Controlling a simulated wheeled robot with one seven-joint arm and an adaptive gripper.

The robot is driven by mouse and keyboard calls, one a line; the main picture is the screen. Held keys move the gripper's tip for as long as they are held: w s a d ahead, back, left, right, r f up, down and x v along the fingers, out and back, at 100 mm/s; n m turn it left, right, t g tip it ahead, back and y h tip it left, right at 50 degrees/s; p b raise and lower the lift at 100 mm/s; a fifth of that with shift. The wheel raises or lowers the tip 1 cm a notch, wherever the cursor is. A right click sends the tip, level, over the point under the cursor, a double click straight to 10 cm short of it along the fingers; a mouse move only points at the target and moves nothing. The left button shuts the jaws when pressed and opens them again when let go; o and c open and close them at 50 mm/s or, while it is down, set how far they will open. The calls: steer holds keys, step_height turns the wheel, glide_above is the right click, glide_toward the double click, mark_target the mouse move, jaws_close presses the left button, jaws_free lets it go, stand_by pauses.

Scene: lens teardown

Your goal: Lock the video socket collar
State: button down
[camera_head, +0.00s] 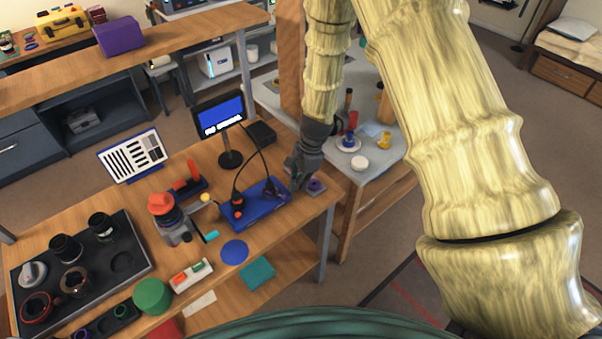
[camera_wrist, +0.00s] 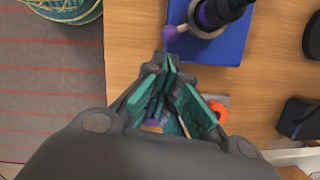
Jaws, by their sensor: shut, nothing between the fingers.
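The blue board (camera_head: 240,217) lies on the wooden bench, with dark plugs and cables standing on it. In the wrist view the board (camera_wrist: 215,52) carries a grey ring-shaped collar (camera_wrist: 196,28) around a dark and purple plug (camera_wrist: 228,8). A short lever with a purple ball end (camera_wrist: 170,32) sticks out from the collar to the left. My gripper (camera_wrist: 170,68) is shut and empty, its green-padded fingertips just short of the ball, with a small gap visible.
A small monitor (camera_head: 220,115) with a blue screen stands behind the board. A grey plate with a purple knob (camera_head: 315,186) sits right of my gripper, near the bench edge. A red-topped device (camera_head: 165,208) and a black lens tray (camera_head: 125,245) stand to the left.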

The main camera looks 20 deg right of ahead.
steer(key=shift+x, duration=1.1)
steer(key=shift+s+a+m, duration=0.25)
steer(key=shift+s+m, duration=0.3)
steer(key=shift+m, duration=0.35)
